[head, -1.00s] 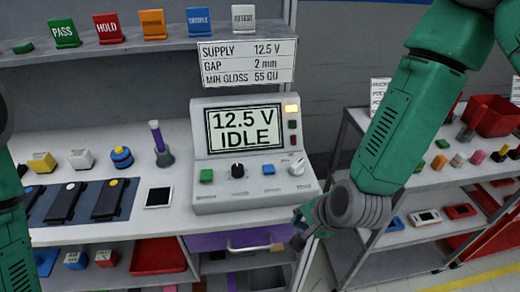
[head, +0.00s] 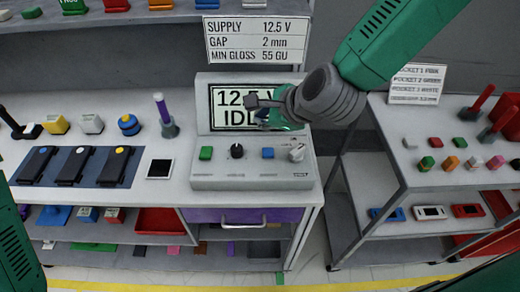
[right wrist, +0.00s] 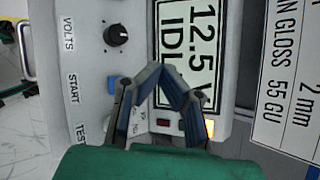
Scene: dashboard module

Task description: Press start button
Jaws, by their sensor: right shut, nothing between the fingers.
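The grey test console (head: 252,178) stands on the bench; its screen (head: 222,98) reads 12.5 V and IDLE, partly hidden by my right gripper. The blue button (head: 267,153) sits between the black knob (head: 237,151) and the white knob (head: 297,152). In the right wrist view the blue button (right wrist: 113,84) is beside the START label (right wrist: 74,88), partly covered by a finger. My right gripper (head: 256,104) is shut and empty in front of the screen, above the button row; its fingers (right wrist: 160,70) also show in the wrist view. My left gripper is out of view.
A green button (head: 206,153) is at the console's left. An amber lamp (right wrist: 208,128) is lit beside the screen. The spec sign (head: 256,40) stands behind. Left are black devices (head: 113,165) on a mat; right is a cart (head: 440,180) with small parts.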

